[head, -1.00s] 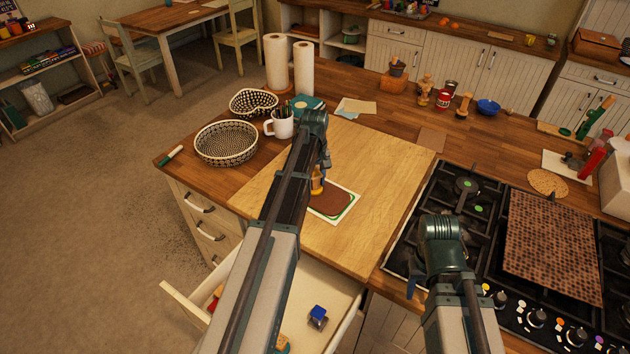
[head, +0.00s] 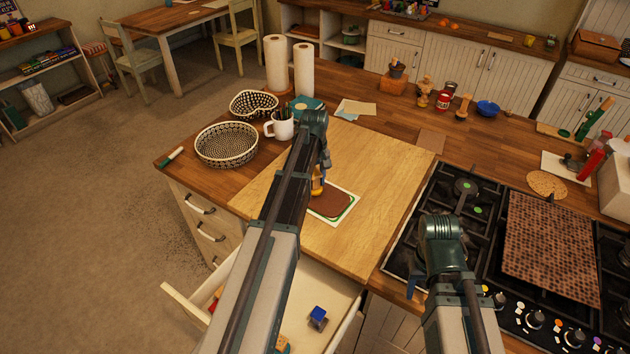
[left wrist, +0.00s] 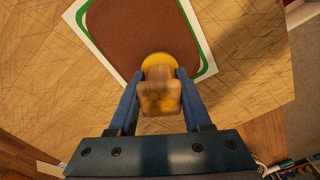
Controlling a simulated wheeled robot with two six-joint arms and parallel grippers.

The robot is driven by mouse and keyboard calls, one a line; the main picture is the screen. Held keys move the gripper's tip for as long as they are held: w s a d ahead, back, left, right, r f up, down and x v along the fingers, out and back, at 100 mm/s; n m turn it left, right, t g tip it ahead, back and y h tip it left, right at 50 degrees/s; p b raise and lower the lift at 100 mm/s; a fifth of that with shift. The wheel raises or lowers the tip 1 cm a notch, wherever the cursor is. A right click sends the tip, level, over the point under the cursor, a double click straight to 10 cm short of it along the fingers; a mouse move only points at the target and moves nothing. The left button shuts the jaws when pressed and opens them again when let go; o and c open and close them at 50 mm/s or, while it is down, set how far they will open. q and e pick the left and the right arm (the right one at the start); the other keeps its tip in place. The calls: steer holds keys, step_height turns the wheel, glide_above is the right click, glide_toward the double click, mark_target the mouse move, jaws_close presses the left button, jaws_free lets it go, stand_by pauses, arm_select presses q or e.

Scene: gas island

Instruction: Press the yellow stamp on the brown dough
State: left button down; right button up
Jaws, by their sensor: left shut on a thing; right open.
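The brown dough (head: 328,202) lies flat on a white sheet with a green border, on the light wooden board. It also shows in the left wrist view (left wrist: 140,35). My left gripper (left wrist: 160,85) is shut on the yellow stamp (left wrist: 156,60), holding it by its wooden handle. In the left wrist view the stamp's yellow base overlaps the dough's near edge; I cannot tell whether it touches. In the head view the stamp (head: 317,184) is partly hidden by my left arm. My right gripper (head: 415,285) is open and empty near the counter's front edge by the stove.
An open drawer (head: 345,310) below the board holds a blue stamp (head: 318,316) and other items. Patterned baskets (head: 226,145) and a white mug (head: 281,127) stand left of the board. The gas stove (head: 465,205) is to the right. The board's right side is clear.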

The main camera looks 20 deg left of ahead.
mark_target(315, 173)
arm_select(q)
steer(key=shift+r+p, duration=2.8)
steer(key=shift+r, duration=0.3)
